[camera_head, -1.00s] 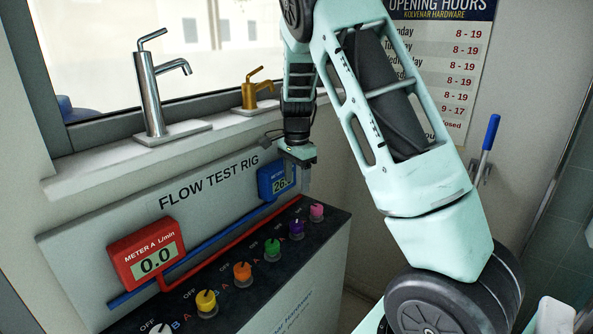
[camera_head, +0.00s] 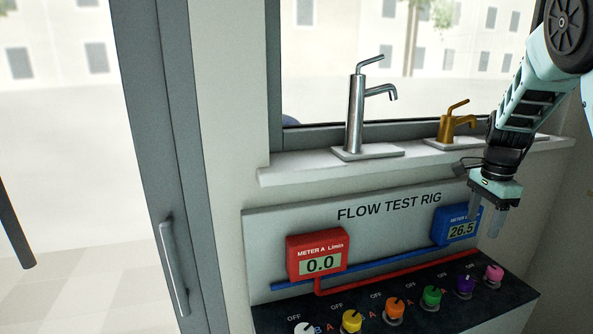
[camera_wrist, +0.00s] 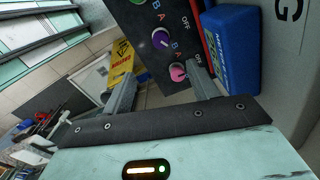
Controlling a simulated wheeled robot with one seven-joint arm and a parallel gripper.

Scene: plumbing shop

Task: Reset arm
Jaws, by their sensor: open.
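My gripper (camera_head: 487,220) hangs pointing down at the right of the head view, in front of the blue meter (camera_head: 458,230). Its two fingers are apart with nothing between them. The wrist view also shows my gripper (camera_wrist: 160,92) open, with the pink knob (camera_wrist: 178,72) and purple knob (camera_wrist: 161,39) of the flow test rig beyond the fingers. The rig's back panel (camera_head: 385,228) carries a red meter (camera_head: 317,254) reading 0.0. The blue meter, partly covered by my gripper, reads 26.5.
Yellow (camera_head: 351,321), orange (camera_head: 394,308) and green (camera_head: 431,297) knobs stand in the rig's row. A chrome tap (camera_head: 355,115) and a brass tap (camera_head: 452,125) stand on the sill above. A door with a handle (camera_head: 173,268) is at the left.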

